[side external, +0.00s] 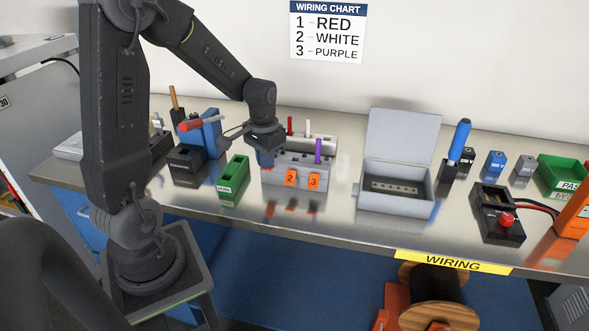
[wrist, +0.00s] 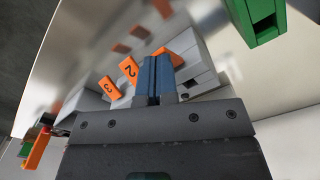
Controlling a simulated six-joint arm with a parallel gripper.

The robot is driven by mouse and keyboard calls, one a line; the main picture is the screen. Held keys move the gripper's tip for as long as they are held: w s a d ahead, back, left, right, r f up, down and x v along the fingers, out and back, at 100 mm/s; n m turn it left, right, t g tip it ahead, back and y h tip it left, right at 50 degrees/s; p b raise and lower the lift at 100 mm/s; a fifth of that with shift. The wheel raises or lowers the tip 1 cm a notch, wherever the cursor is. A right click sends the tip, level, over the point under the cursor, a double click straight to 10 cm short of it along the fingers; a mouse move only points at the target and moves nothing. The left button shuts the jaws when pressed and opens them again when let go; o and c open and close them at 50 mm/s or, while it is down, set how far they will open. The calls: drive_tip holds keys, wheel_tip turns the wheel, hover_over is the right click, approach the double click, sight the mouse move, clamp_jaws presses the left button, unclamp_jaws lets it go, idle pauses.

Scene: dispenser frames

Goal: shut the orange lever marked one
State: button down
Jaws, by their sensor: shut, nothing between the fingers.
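A grey terminal block (side external: 290,172) stands on the metal bench with orange levers along its front. Lever 2 (side external: 291,177) and lever 3 (side external: 314,181) show their numbers. In the wrist view, lever 3 (wrist: 109,88) and lever 2 (wrist: 129,70) stick out from the block. Another orange lever (wrist: 176,57), by its place the one marked one, is partly behind my fingers; its number is hidden. My gripper (side external: 265,166) is shut and empty, its blue fingertips (wrist: 155,60) at the block's left end, over that lever. I cannot tell whether they touch it.
A purple wire (side external: 318,150) stands at the block's right; a red wire (side external: 290,125) stands behind. A green bin (side external: 232,181) is close left, and an open grey box (side external: 397,200) is right. The bench front before the block is clear.

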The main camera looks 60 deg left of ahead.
drive_tip(key=shift+f, duration=1)
drive_tip(key=shift+r, duration=4)
